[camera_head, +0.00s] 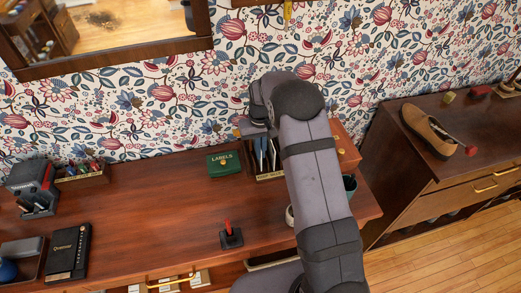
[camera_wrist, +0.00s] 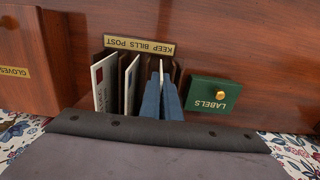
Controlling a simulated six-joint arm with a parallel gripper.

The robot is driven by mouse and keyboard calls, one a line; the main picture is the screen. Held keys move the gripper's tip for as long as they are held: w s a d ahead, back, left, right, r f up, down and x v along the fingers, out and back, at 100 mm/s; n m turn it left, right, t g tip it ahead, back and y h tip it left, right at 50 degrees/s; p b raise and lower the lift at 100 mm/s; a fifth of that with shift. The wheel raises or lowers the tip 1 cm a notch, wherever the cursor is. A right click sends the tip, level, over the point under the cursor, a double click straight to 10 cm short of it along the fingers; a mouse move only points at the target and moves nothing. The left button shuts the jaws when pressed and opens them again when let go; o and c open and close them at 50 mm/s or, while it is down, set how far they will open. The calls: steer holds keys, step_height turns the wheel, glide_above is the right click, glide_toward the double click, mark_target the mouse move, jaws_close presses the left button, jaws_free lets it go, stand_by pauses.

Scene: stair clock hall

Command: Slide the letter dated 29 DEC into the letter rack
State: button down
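The letter rack (camera_wrist: 178,75) stands against the wall, its label plate reading KEEP, BILLS and POST upside down in the wrist view. It shows partly behind my arm in the head view (camera_head: 247,158). My gripper (camera_wrist: 161,88) is over the rack, its two blue-grey fingers close together around a thin pale edge, which looks like a letter (camera_wrist: 161,66) seen edge-on. It is among the rack's dividers; its depth is unclear. A white letter with a red stamp (camera_wrist: 104,84) and another pale letter (camera_wrist: 132,84) stand to the left. No 29 DEC date is legible.
A green LABELS box (camera_head: 223,163) stands beside the rack. A red-handled stand (camera_head: 231,236), black book (camera_head: 69,250) and pen tray (camera_head: 80,172) are on the desk. A shoe (camera_head: 428,131) sits on the right cabinet. The desk's middle is mostly clear.

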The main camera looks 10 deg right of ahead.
steer(key=shift+f, duration=0.15)
steer(key=c, duration=1.5)
jaws_free()
steer(key=shift+c, duration=0.2)
steer(key=shift+r+p, duration=2.45)
steer(key=shift+r, duration=1.05)
